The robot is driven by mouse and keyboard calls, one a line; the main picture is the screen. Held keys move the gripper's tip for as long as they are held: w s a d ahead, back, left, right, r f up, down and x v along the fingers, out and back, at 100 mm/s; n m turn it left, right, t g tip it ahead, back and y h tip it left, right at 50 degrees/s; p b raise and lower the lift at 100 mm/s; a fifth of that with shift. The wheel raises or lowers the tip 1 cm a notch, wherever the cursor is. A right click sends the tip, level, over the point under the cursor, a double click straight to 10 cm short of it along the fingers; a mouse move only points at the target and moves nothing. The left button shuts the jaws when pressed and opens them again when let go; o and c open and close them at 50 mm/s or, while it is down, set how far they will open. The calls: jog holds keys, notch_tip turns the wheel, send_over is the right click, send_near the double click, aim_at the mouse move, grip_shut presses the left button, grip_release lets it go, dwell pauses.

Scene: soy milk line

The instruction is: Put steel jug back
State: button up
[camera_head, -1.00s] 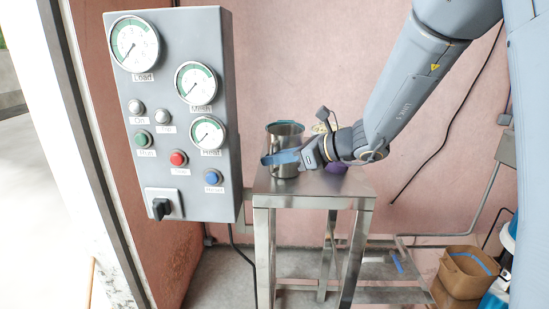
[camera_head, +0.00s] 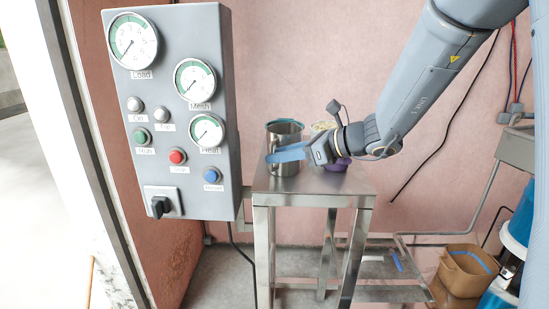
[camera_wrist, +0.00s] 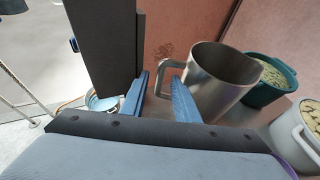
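The steel jug (camera_head: 285,131) stands upright on the small steel table (camera_head: 265,186), close to the control box. In the wrist view the jug (camera_wrist: 218,88) is just right of my fingers, with its handle (camera_wrist: 164,78) turned toward them. My gripper (camera_head: 271,157) is in front of the jug in the head view, its blue fingers hiding part of the jug's lower side. In the wrist view my gripper (camera_wrist: 158,80) is open, with a gap between the two fingers. The handle shows by the right fingertip; I cannot tell whether the finger touches it.
A teal pot (camera_wrist: 262,95) and a pale pot (camera_wrist: 288,130), both with pale contents, stand right of the jug in the wrist view. A purple container (camera_head: 341,163) shows behind my wrist. The grey control box (camera_head: 180,110) stands left of the table.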

jog(key=b+v, duration=0.1)
jog(key=v, duration=0.9)
jog(key=s+d+f+n+g+h, duration=0.2)
jog(key=s+f+n+g+h, duration=0.35)
jog(key=s+f+n, duration=0.65)
jog(key=s+d+f+n+h, duration=0.6)
jog(key=s+d+f+n, duration=0.2)
jog(key=n, duration=0.3)
jog(key=shift+s+d+f+n+h, duration=0.2)
jog(key=shift+d+f+n+h, duration=0.2)
jog(key=shift+f, duration=0.5)
jog(key=shift+a, duration=0.1)
